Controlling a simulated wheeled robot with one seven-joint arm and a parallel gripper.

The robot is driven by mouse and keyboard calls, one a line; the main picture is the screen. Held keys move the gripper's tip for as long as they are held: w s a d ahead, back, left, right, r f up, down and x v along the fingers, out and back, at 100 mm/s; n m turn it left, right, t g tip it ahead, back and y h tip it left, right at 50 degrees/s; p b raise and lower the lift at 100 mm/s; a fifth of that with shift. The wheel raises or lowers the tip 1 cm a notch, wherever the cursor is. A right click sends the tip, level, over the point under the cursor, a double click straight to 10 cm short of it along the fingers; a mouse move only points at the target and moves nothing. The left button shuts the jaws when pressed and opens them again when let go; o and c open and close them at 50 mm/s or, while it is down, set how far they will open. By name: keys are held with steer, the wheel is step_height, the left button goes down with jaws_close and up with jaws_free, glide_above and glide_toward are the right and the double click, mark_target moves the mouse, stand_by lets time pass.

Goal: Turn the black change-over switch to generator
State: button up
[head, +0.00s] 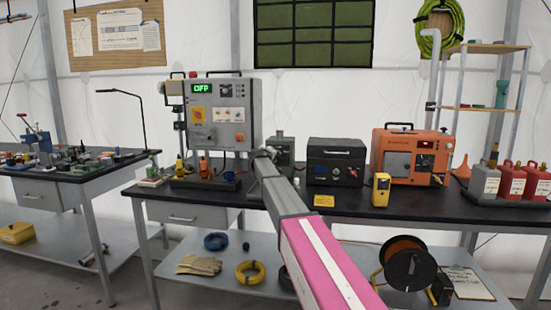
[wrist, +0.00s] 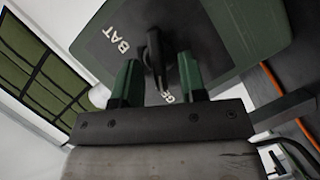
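The black change-over switch (wrist: 155,52) shows in the wrist view as a black lever on the plate of a dark green box. White letters "BAT" are beside it, and a partly hidden label shows below it. My gripper (wrist: 158,75) has its two green fingers apart, one on each side of the lever, with visible gaps; contact cannot be told. In the head view the green box (head: 285,146) stands on the bench, partly hidden behind my arm. The switch and my fingertips are hidden there.
Left of the green box is a grey control panel (head: 222,120) reading "OFF". On its right stand a black box (head: 336,160), an orange generator (head: 412,155), a yellow meter (head: 381,190) and red cans (head: 511,182) on the black bench top (head: 425,205).

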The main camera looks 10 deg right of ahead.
steer(key=shift+s, duration=0.1)
steer(key=v, duration=1)
steer(key=shift+s+a, duration=0.2)
steer(key=shift+s, duration=0.05)
